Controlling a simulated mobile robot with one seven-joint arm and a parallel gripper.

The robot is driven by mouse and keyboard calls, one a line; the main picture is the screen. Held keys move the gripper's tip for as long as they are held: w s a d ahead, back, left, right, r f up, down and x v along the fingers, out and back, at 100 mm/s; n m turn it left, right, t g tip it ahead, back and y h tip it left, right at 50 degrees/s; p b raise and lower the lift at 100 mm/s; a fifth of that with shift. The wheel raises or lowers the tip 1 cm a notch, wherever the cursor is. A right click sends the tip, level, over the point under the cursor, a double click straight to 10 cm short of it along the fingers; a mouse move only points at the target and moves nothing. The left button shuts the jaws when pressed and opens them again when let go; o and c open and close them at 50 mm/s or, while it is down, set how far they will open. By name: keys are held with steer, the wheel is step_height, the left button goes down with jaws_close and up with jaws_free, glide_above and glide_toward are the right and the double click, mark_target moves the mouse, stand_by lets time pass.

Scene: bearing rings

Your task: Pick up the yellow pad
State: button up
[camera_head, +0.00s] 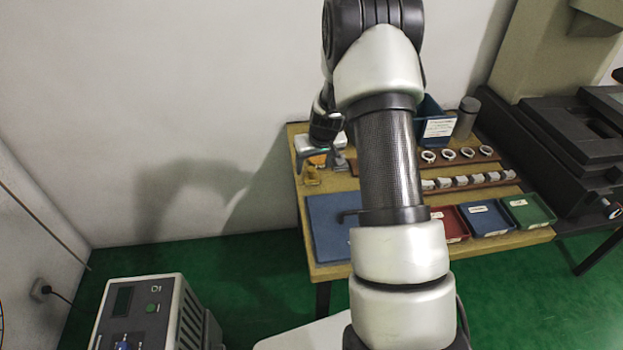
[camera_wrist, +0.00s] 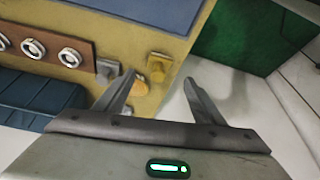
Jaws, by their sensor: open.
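A small yellow block (camera_wrist: 158,67), which looks like the yellow pad, sits near the table's edge in the wrist view. In the head view it shows at the table's left side (camera_head: 311,177). An orange rounded piece (camera_wrist: 140,88) lies close by, partly behind a finger; I cannot tell whether it is a separate thing. My gripper (camera_wrist: 161,79) is open, with nothing held between its fingers. The yellow block appears beyond the fingertips, between their lines. In the head view my arm hides part of the table.
A grey block (camera_wrist: 108,70) stands beside the orange piece. A brown rack with white rings (camera_wrist: 69,56) and a dark blue bin (camera_wrist: 35,97) are at the left. A blue mat (camera_head: 328,228) and red (camera_head: 449,224), blue (camera_head: 486,218) and green (camera_head: 528,210) trays lie along the table's front.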

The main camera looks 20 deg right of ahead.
mark_target(313, 171)
steer(key=x, duration=0.7)
steer(key=shift+w+d+f+b, duration=0.1)
steer(key=shift+w+d+b, duration=0.1)
steer(key=shift+w+b, duration=0.15)
steer(key=c, duration=1.2)
steer(key=shift+o, duration=0.2)
step_height(313, 171, up, 10)
steer(key=shift+r+p, duration=0.1)
steer(key=shift+p, duration=0.45)
steer(key=o, duration=0.4)
steer(key=c, duration=0.3)
